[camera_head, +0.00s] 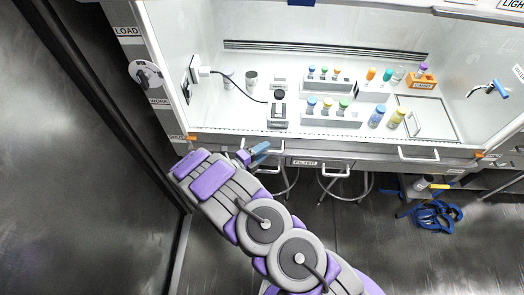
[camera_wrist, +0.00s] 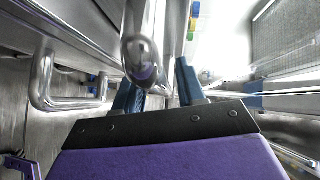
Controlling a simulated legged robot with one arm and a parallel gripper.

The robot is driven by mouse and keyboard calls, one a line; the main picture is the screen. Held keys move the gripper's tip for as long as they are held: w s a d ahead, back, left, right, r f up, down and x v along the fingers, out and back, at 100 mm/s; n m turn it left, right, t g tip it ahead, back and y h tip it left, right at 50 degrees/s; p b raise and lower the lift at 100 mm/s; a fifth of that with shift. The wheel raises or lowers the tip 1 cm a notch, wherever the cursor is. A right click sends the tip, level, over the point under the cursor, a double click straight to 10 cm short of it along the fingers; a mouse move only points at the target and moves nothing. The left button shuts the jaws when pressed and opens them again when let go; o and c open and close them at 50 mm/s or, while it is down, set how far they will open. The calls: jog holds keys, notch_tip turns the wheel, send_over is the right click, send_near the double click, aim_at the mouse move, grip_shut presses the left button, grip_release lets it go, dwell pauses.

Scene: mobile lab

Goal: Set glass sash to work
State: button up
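The cabinet's wide front opening has a steel front edge (camera_head: 330,143) with curved metal handles, one at the right (camera_head: 418,156). The glass sash itself is hard to make out. Orange markers sit at the left (camera_head: 192,137) and right (camera_head: 479,155) ends of this edge, the left one below the LOAD (camera_head: 128,31) and WORK (camera_head: 158,101) labels. My gripper (camera_head: 257,153) is at the left part of the front edge. In the wrist view its blue fingers (camera_wrist: 155,90) stand apart, with a rounded metal handle (camera_wrist: 142,55) between them. I cannot tell whether they touch it.
Inside the cabinet are a black-topped device (camera_head: 278,108), racks of coloured vials (camera_head: 331,112), bottles (camera_head: 377,117) and an orange rack (camera_head: 422,82). A dark wall (camera_head: 70,150) stands at left.

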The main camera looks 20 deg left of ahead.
grip_shut()
dwell(0.3)
jog(key=shift+r+p, duration=0.45)
notch_tip(320, 180, up, 19)
jog(key=p, duration=1.1)
jog(key=shift+o, duration=0.6)
grip_release()
jog(key=shift+a, duration=0.15)
